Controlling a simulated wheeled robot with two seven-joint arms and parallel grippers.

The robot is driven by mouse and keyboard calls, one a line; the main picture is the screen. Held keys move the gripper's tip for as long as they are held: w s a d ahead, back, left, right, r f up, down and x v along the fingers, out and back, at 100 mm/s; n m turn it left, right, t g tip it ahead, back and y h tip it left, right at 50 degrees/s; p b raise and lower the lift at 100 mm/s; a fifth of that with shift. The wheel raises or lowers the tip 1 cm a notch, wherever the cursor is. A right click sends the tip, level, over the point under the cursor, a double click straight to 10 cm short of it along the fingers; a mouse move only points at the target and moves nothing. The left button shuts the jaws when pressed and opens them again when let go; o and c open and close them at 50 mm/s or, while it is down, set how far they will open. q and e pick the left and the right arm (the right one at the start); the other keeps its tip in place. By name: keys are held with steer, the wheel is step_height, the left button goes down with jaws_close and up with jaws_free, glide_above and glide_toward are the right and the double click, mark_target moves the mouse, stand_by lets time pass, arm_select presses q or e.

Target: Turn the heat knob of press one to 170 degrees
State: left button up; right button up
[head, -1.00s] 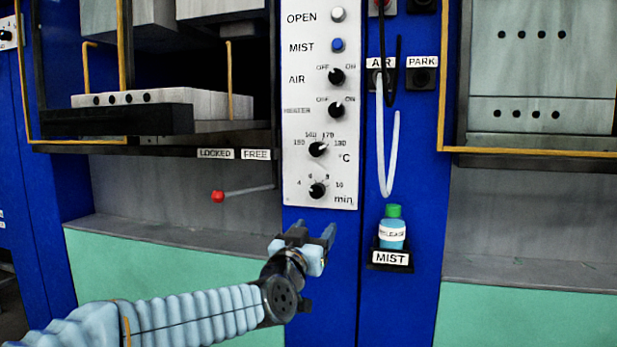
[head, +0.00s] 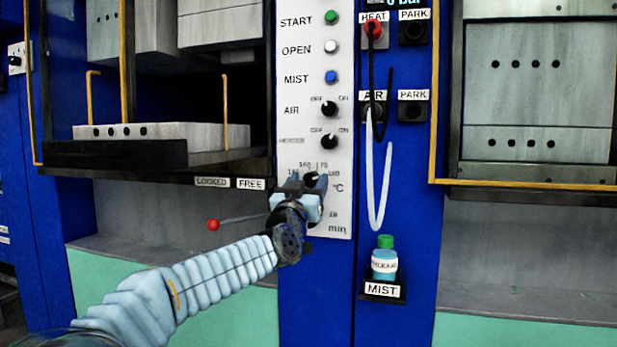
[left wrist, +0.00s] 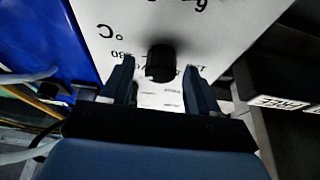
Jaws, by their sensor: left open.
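The black heat knob (head: 311,179) of the °C dial is on the white control panel (head: 303,60) and is partly covered by my gripper. My left gripper (head: 306,184) is at the dial, open, with one finger to each side of the knob. In the left wrist view the knob (left wrist: 160,62) shows between the two open fingertips (left wrist: 162,78), apart from both. The panel lettering looks upside down there. Which mark the knob points to cannot be read. The minutes knob below is hidden behind my gripper. My right gripper is not in view.
The air knob (head: 330,109) and heater knob (head: 329,141) are just above. A lever with a red ball (head: 213,225) sticks out to the left. A white hose (head: 378,205) hangs at the right, above a mist bottle (head: 384,264).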

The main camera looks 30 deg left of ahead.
arm_select(q)
steer(key=shift+w+r, duration=0.1)
steer(key=shift+w, duration=0.2)
steer(key=c, duration=1)
steer(key=shift+c, duration=0.2)
